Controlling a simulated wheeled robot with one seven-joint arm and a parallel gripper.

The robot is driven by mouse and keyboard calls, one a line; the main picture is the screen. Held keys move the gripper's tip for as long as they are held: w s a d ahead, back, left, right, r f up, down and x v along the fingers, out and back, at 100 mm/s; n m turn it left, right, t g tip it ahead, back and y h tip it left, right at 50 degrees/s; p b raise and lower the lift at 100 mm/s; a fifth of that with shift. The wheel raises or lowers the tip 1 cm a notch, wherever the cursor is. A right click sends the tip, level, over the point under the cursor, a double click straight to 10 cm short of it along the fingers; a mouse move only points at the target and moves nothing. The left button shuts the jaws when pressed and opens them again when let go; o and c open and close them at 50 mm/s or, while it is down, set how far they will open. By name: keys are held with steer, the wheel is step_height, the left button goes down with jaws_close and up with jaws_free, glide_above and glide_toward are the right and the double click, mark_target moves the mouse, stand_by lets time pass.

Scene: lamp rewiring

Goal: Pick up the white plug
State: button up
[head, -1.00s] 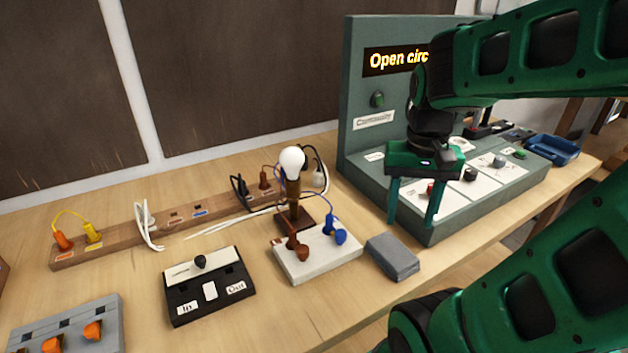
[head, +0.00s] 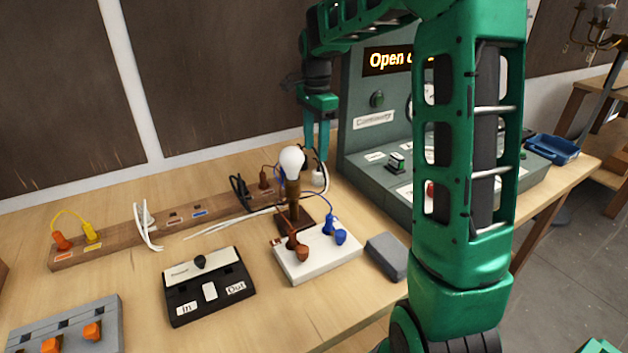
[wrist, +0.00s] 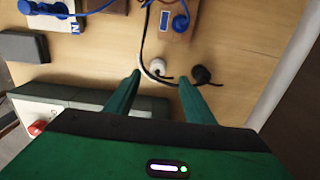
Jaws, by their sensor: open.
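A white plug (head: 319,179) is at the back of the workbench, just behind the lamp, partly hidden by it. In the wrist view the white plug (wrist: 157,66) shows between the tips of my fingers, lower than they are as far as I can tell. My gripper (head: 317,150) points down above that spot, open and empty; its two fingers (wrist: 160,77) are spread apart. A second white plug (head: 146,215) with a white cable sits on the wooden strip further left.
A black plug (wrist: 201,75) is close beside my right finger in the wrist view. The lamp (head: 292,200) stands in front of my gripper. The green-grey tester panel (head: 352,105) rises just to the right. A grey block (head: 386,258) lies near the bench's front edge.

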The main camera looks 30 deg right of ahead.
mark_target(317, 171)
steer(key=f, duration=0.8)
steer(key=shift+s+d+f, duration=0.15)
steer(key=shift+d+f, duration=0.1)
steer(key=shift+f, duration=0.15)
steer(key=c, duration=1.1)
